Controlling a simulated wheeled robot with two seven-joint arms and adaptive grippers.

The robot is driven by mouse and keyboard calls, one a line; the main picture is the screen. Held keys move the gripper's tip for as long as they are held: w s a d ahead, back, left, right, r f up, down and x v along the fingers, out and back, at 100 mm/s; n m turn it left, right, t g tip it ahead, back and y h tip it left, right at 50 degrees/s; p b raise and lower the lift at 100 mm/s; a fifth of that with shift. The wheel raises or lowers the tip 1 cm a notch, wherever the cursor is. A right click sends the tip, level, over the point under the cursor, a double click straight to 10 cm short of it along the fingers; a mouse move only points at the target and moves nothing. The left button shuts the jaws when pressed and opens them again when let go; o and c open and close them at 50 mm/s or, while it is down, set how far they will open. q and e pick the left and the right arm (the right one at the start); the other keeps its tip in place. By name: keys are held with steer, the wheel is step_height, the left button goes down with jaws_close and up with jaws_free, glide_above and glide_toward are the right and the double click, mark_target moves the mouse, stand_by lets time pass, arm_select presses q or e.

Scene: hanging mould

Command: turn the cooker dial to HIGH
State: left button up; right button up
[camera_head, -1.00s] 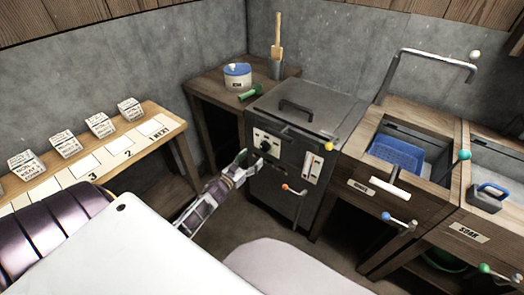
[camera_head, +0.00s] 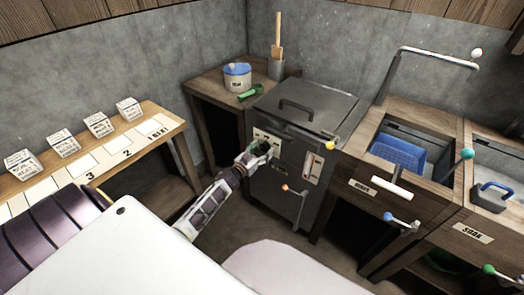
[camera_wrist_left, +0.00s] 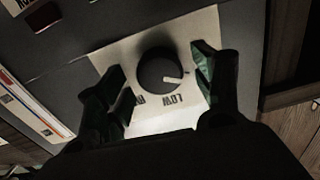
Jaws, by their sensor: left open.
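The cooker (camera_head: 300,160) is a dark grey box with a lidded top, standing in the middle of the head view. Its dial (camera_wrist_left: 160,70) is a round black knob with a pale pointer mark, on a pale plate with lettering. The pointer lies near the word LOW in the left wrist view; the other lettering is partly hidden. My left gripper (camera_wrist_left: 160,85) is open, with its green-black fingers on either side of the dial. I cannot tell whether they touch it. In the head view my left gripper (camera_head: 258,152) covers the dial. My right gripper is not in view.
A gauge panel (camera_head: 313,167) and an orange-tipped lever (camera_head: 294,190) are on the cooker front, right of the dial. A wooden stand (camera_head: 205,92) with a tub (camera_head: 237,77) is behind left. A rinse basin unit (camera_head: 385,190) stands to the right.

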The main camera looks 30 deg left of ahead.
arm_select(q)
steer(key=shift+w, duration=0.15)
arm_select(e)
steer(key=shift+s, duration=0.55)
arm_select(q)
steer(key=shift+c, duration=1.2)
steer(key=c, duration=0.7)
steer(key=shift+c, duration=0.3)
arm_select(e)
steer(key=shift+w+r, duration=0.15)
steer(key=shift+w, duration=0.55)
